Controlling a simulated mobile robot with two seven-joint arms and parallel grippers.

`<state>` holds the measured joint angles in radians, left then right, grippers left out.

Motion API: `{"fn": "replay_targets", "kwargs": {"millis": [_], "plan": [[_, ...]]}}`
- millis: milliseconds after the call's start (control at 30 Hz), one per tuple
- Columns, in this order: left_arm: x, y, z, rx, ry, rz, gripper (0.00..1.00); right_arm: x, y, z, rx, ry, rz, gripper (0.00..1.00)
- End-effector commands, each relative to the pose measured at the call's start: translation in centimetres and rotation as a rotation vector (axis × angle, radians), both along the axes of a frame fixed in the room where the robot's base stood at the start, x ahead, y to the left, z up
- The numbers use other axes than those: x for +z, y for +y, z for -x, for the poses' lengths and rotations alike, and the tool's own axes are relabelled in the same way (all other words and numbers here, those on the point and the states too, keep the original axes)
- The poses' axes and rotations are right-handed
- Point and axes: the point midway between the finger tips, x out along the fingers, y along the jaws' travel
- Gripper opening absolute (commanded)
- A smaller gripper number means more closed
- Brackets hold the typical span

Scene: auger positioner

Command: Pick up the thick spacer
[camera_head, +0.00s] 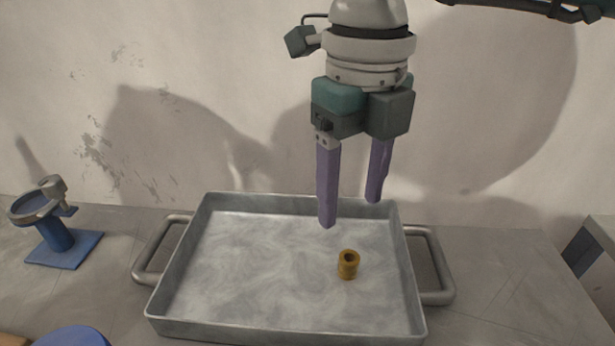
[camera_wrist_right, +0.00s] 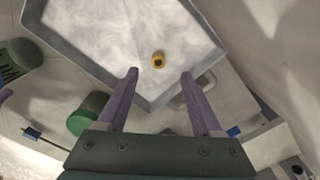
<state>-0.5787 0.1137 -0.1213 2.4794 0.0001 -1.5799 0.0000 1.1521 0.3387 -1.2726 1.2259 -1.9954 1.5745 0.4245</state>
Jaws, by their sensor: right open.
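The thick spacer (camera_head: 348,264) is a short brown-yellow ring with a hole through its middle. It stands upright in the metal tray (camera_head: 160,326), right of the tray's middle. My right gripper (camera_head: 350,212) has two purple fingers pointing down and is open and empty. It hangs above the tray, higher than the spacer and apart from it. In the right wrist view the spacer (camera_wrist_right: 158,60) lies beyond the fingertips, between the lines of the two fingers (camera_wrist_right: 160,72). My left gripper is not in view.
The tray has raised walls and a bar handle (camera_head: 436,266) on each side. A blue stand with a grey ring (camera_head: 60,240) is at the left. A blue round thing (camera_head: 74,338) is at the front left. A wall (camera_head: 250,100) rises behind. The rest of the tray floor is clear.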

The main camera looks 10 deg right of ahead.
Motion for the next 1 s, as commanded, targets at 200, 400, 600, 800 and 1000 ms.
{"fn": "replay_targets", "kwargs": {"millis": [200,400,600,800,1000], "plan": [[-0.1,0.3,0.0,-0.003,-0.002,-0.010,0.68,-3.3,0.0,0.2,0.001,0.004,-0.001,0.67],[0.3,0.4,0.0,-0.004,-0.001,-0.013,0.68,-5.1,-0.3,0.6,0.003,0.006,-0.002,0.67],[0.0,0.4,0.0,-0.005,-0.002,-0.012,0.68,-8.4,-0.6,1.1,0.003,0.003,-0.004,0.67],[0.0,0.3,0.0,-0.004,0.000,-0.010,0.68,-9.2,-0.6,1.0,0.004,0.001,-0.005,0.67],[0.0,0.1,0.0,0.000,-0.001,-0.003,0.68,-9.1,-0.6,1.0,0.004,0.001,-0.005,0.59]]}}
